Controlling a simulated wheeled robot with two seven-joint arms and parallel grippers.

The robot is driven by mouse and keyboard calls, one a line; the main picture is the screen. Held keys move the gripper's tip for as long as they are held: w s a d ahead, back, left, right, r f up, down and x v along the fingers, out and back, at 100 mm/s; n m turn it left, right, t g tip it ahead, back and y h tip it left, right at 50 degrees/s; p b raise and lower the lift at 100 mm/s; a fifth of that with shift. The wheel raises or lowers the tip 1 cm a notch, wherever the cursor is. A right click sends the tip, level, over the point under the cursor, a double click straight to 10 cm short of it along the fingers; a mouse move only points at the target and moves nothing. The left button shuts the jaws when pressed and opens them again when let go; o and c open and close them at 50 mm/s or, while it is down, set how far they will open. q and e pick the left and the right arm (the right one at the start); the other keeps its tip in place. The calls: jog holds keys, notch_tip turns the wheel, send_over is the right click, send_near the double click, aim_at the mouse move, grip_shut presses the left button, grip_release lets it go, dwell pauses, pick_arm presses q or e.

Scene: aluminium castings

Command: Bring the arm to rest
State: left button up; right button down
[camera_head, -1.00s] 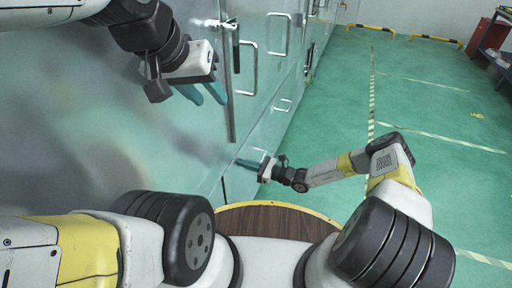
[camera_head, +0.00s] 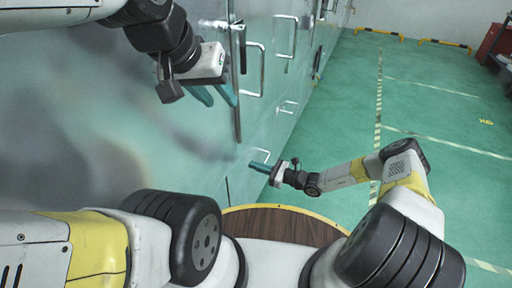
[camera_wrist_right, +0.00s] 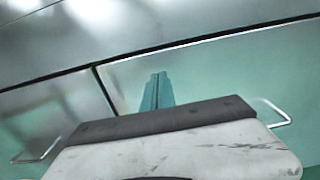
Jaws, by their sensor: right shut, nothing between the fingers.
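My left gripper (camera_head: 216,93) is in the upper left of the head view, with its teal fingers apart and pointing down. It is in front of the shiny metal doors, and no object shows between its fingers. My right arm (camera_head: 350,174) is bent out to the right and reaches back toward the left. My right gripper (camera_head: 259,167) is shut and empty, near the lower part of the doors; I cannot tell if it touches them. In the right wrist view its two teal fingers (camera_wrist_right: 157,91) are together in front of a metal panel.
A wall of metal doors (camera_head: 190,150) with bar handles (camera_head: 255,68) runs along the left. Green floor with striped lines (camera_head: 440,110) is open on the right. Yellow-black barriers (camera_head: 378,33) lie at the back, and a dark shelf (camera_head: 503,60) stands far right.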

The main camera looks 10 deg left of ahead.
jog(key=v, duration=1)
jog(key=s+d+r+n+g+h, duration=0.25)
jog(key=r+n, duration=0.25)
jog(key=r, duration=0.5)
jog(key=s+d+r+n+g+h, duration=0.2)
jog(key=d+r+n+h, duration=0.15)
jog(key=r+n, duration=0.45)
jog(key=s+d+r+n+g+h, duration=0.2)
jog(key=s+r+n+h, duration=0.15)
jog(key=r, duration=0.85)
jog(key=s+d+r+n+t+h, duration=0.2)
jog(key=s+d+r+t, duration=0.1)
jog(key=s+r, duration=0.4)
jog(key=s+d+r+n+t+h, duration=0.3)
jog(key=s+d+r+t, duration=0.1)
jog(key=s+r, duration=0.4)
notch_tip(320, 180, up, 2)
jog(key=shift+s+r+t+h, duration=0.2)
jog(key=shift+t+h, duration=0.15)
